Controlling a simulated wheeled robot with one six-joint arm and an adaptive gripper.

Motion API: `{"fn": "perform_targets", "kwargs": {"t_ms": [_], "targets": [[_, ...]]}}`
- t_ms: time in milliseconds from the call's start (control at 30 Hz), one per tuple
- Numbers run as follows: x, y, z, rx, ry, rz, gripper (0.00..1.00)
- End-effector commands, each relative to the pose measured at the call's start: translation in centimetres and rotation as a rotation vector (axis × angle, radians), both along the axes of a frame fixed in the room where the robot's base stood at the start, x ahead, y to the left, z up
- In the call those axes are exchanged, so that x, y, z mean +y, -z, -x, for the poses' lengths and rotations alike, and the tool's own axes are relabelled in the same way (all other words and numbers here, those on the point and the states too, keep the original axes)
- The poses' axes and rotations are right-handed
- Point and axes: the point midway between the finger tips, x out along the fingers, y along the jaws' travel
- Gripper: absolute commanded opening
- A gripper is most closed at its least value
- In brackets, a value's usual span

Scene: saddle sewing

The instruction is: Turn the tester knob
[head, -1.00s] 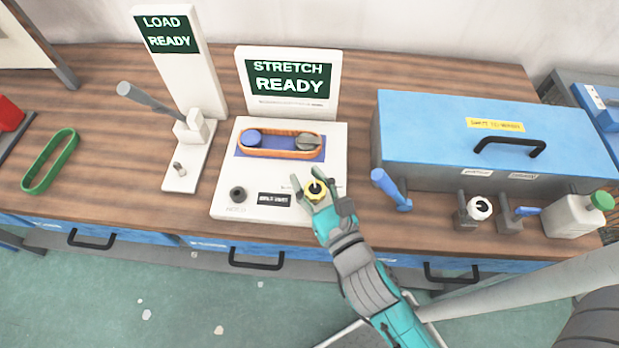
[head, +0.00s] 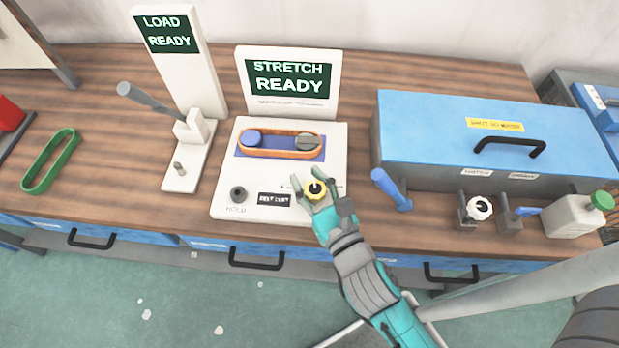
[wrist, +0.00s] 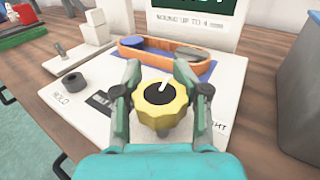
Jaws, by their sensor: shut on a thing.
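The tester (head: 223,205) is a white panel on the wooden bench with a screen (head: 290,84) reading "STRETCH READY" behind it. Its yellow knob (head: 316,189), with a black centre and a white pointer mark, is at the panel's front right; the knob also shows in the wrist view (wrist: 161,104). My gripper (head: 318,198) is shut on the knob, one finger on each side of it in the wrist view (wrist: 160,90). An orange belt (head: 280,156) lies around a blue pulley (head: 251,138) and a grey pulley (head: 308,143). A dark HOLD knob (head: 238,194) sits front left.
A white stand (head: 168,50) reading "LOAD READY" is left of the tester. A green belt (head: 50,160) lies further left. A blue case (head: 420,125) stands right, with a blue-handled tool (head: 391,189) and a white bottle (head: 574,217) before it.

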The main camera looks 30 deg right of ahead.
Motion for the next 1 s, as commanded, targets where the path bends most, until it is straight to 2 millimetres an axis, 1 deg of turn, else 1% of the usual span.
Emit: {"fn": "perform_targets", "kwargs": {"t_ms": [33, 367, 400, 433, 1000], "targets": [[-0.06, 0.34, 0.06, 0.008, 0.002, 0.001, 0.06], [-0.06, 0.34, 0.06, 0.008, 0.002, 0.001, 0.06], [-0.06, 0.33, 0.06, 0.008, 0.002, 0.001, 0.51], [-0.06, 0.31, 0.06, 0.008, 0.002, 0.001, 0.57], [0.01, 0.05, 0.00, 0.001, 0.009, 0.001, 0.57]]}}
